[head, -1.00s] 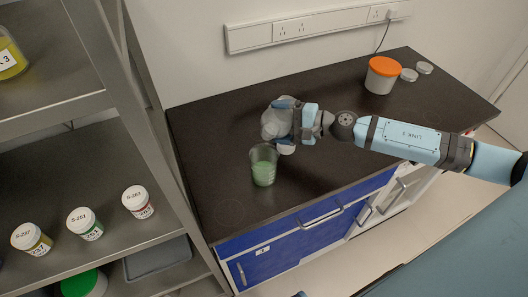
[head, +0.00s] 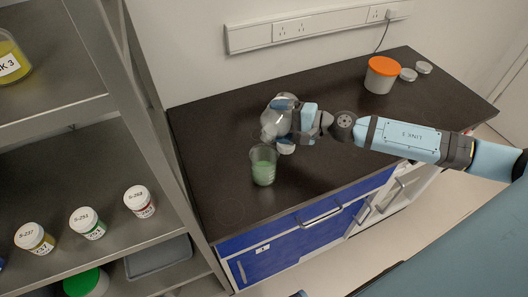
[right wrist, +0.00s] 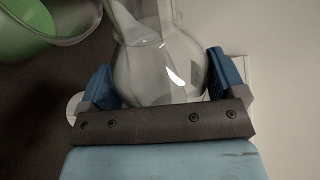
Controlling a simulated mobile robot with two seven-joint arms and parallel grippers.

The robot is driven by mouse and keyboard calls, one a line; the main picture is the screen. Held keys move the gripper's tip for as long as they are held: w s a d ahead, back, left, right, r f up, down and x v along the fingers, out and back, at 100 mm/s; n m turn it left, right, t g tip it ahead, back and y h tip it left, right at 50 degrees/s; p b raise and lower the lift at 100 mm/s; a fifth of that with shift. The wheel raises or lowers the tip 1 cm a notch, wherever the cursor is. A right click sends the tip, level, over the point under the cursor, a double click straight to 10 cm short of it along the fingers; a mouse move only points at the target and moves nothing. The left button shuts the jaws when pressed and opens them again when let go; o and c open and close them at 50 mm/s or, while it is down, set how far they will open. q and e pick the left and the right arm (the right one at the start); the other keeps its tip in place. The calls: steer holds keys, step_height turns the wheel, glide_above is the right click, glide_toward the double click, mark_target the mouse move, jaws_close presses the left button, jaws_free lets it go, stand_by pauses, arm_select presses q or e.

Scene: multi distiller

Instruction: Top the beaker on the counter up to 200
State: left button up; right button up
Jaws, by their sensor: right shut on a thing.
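The beaker (head: 263,166) stands upright on the dark counter (head: 215,150) and holds green liquid. Its rim and green content also show at the upper left of the right wrist view (right wrist: 35,28). My right gripper (head: 292,117) is shut on a clear glass flask (head: 274,120), just behind and to the right of the beaker. In the right wrist view the blue fingers of the gripper (right wrist: 160,82) sit on both sides of the flask's round body (right wrist: 155,70). The flask is tilted with its neck toward the beaker. My left gripper is not in view.
A tub with an orange lid (head: 381,76) and two small pale lids (head: 416,71) stand at the counter's far right. A metal shelf (head: 85,170) with several labelled jars (head: 87,222) is at the left. A wall socket strip (head: 300,28) runs behind the counter.

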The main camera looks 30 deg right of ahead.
steer(key=shift+s+a+r+n+p, duration=0.1)
steer(key=shift+a+r+n+p, duration=0.1)
steer(key=shift+r+n+p, duration=0.25)
stand_by(0.3)
steer(key=shift+s+r+n+p, duration=0.1)
steer(key=shift+r+n+p, duration=0.4)
steer(key=shift+n+p, duration=0.35)
stand_by(2.4)
